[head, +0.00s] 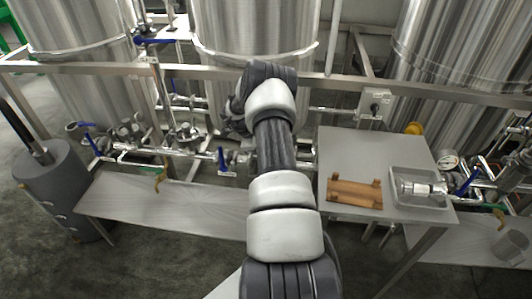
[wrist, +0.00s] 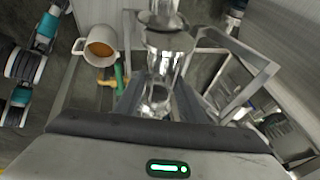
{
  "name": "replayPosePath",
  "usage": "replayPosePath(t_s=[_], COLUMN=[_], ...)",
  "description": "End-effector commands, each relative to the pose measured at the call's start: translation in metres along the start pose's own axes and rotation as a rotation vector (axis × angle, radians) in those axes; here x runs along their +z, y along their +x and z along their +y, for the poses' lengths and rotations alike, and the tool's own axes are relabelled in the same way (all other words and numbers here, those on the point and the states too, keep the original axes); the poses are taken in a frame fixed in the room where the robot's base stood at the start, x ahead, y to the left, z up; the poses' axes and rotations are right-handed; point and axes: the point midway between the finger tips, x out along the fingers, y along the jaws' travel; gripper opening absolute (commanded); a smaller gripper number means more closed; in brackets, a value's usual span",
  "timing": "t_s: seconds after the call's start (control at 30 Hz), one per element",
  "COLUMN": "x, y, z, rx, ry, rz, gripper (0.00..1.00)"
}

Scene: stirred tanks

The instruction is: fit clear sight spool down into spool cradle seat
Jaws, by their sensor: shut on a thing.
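In the wrist view my gripper (wrist: 160,104) is shut, with a finger on each side of a clear, shiny cylindrical piece (wrist: 164,60), which looks like the clear sight spool. It has a metal flange-like part at its far end; whether that end touches anything I cannot tell. In the head view my own arm hides the gripper and the held piece. A brown cradle (head: 355,191) with raised ends lies on the grey table (head: 350,146) at right, its middle seat empty. The cradle is not clearly seen in the wrist view.
Steel tanks (head: 255,30), a frame rail and pipes with blue-handled valves (head: 222,160) lie beyond.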

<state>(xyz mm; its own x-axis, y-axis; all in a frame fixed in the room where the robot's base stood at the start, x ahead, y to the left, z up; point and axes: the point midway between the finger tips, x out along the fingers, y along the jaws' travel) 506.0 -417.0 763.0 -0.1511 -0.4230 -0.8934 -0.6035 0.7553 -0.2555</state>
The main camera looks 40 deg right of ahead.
Motion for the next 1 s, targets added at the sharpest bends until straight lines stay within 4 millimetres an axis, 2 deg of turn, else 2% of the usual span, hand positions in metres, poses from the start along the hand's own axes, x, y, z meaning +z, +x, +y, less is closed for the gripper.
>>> replayPosePath(t_s=[1.0], x=[0.009], y=[0.022], z=[0.006], rx=[-0.002], ry=[0.001], rz=[0.0], gripper=[0.0])
